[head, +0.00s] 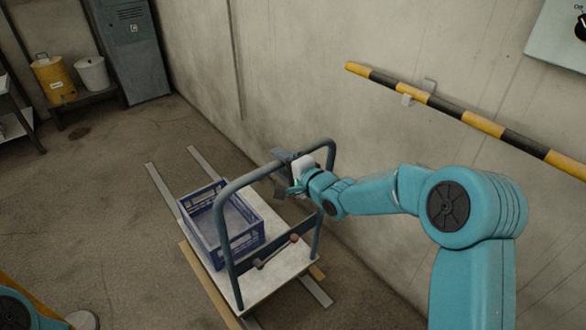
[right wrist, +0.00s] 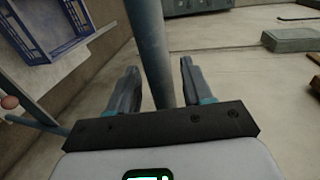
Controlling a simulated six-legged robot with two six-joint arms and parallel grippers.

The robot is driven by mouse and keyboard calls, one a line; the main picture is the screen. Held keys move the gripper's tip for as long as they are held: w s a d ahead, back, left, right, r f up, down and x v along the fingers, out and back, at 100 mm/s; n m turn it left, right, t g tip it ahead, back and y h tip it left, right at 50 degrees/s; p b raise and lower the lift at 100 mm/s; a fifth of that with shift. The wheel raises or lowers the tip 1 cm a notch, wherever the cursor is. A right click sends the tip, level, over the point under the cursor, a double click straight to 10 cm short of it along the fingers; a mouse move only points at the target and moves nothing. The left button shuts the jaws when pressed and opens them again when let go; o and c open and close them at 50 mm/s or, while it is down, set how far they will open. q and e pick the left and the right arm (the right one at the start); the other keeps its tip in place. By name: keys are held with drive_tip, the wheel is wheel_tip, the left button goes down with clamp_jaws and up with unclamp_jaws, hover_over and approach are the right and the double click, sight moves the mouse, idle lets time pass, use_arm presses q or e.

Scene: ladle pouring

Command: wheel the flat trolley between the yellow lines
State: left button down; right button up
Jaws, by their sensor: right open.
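The flat trolley (head: 284,268) has a pale deck and a blue-grey tube handle (head: 226,235) at its near end. The deck hides much of the floor lines. My right gripper (head: 284,173) is at the handle's top bar. In the right wrist view the open fingers (right wrist: 158,78) stand either side of a tube, with gaps. My left gripper is out of view.
Grey strips (head: 163,187) (head: 203,163) lie on the floor beyond the trolley. A wall with a black-and-yellow bar (head: 429,98) is close on the right. A grey locker (head: 135,50), yellow bin (head: 53,78) and white bucket (head: 92,74) stand far left.

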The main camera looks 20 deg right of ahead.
drive_tip(key=v, duration=1.6)
drive_tip(key=shift+r, duration=0.1)
drive_tip(key=s+a+f+g+p, duration=0.3)
drive_tip(key=s+a+f+g, duration=0.15)
drive_tip(key=f, duration=0.55)
drive_tip(key=s+a+f+g+p, duration=0.35)
drive_tip(key=a+f, duration=0.25)
drive_tip(key=f, duration=0.3)
drive_tip(key=s+f+n+g, duration=0.3)
drive_tip(key=s+n, duration=0.3)
drive_tip(key=s, duration=0.2)
drive_tip(key=s+f+n+g+h, duration=0.1)
drive_tip(key=s+f+n+g, duration=0.2)
drive_tip(key=s+f+n, duration=0.3)
drive_tip(key=shift+s+a, duration=0.45)
drive_tip(key=shift+s, duration=0.5)
